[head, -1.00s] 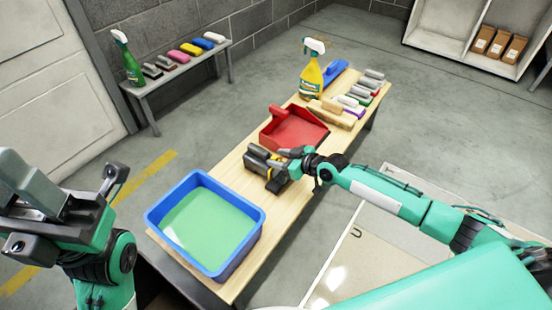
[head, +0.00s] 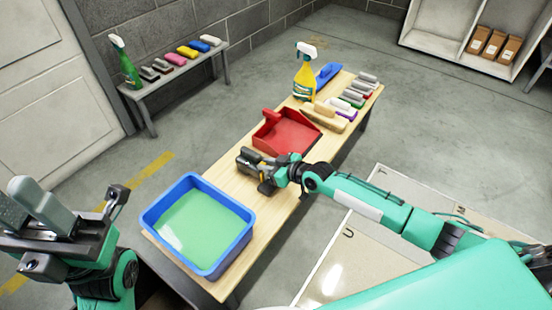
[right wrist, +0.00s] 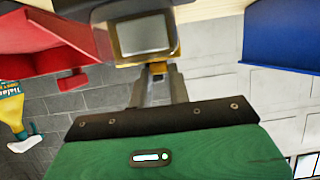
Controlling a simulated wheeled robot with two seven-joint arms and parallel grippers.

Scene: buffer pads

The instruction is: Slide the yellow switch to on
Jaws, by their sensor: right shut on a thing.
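A dark grey power tool with yellowish parts (head: 248,160) lies on the wooden table, between the blue tub and the red dustpan. My right gripper (head: 272,176) is at the tool's near right side and is shut on part of it. In the right wrist view, the tool's grey squarish end with yellow trim (right wrist: 146,37) is at the jaws (right wrist: 157,72). The yellow switch cannot be told apart from this trim, and its setting is not readable. My left gripper (head: 35,205) is raised at the far left, away from the table, holding nothing visible.
The blue tub (head: 150,219) of green liquid stands at the table's near end. The red dustpan (head: 286,134), a yellow spray bottle (head: 304,80) and several brushes and pads lie beyond the tool. A side bench (head: 178,73) stands at the back left.

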